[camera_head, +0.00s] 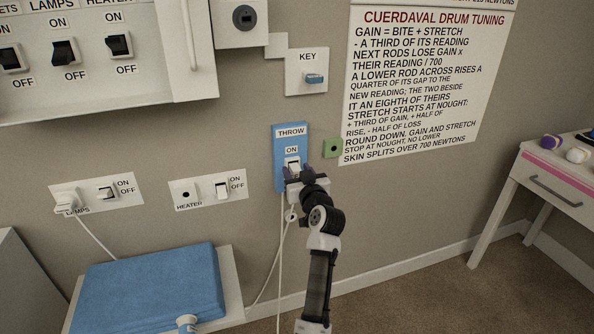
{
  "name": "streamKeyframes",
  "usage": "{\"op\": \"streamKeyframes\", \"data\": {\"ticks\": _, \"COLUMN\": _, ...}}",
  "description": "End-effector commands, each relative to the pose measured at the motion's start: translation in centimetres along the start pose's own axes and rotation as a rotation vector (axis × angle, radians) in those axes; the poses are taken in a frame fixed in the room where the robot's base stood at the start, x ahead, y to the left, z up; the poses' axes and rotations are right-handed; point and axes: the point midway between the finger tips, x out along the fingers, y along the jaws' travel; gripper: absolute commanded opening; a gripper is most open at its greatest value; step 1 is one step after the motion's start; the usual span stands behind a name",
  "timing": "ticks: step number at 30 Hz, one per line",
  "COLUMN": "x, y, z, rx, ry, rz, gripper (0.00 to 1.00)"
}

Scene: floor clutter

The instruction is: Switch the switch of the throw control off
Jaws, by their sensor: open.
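The throw control (278,160) is a blue upright plate on the wall, labelled THROW, with ON printed near its top. Whether the fingers touch the rocker cannot be told. The lower part of the plate, where another label might be, is hidden by my gripper. How the rocker is tilted is hard to make out.
The KEY plate (307,72) is above. LAMPS (107,192) and HEATER (221,190) switches are left. A blue cushioned stool (150,290) stands lower left, a desk (560,185) at right. White cords hang below.

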Motion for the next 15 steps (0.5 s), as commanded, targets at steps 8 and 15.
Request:
{"op": "streamKeyframes", "data": {"ticks": 8, "x": 0.65, "y": -0.04, "z": 0.04, "rx": 0.0, "ry": 0.0, "rz": 0.0, "gripper": 0.46}}
{"op": "streamKeyframes", "data": {"ticks": 15, "x": 0.62, "y": -0.03, "z": 0.05, "rx": 0.0, "ry": -0.001, "rz": 0.0, "gripper": 0.29}}
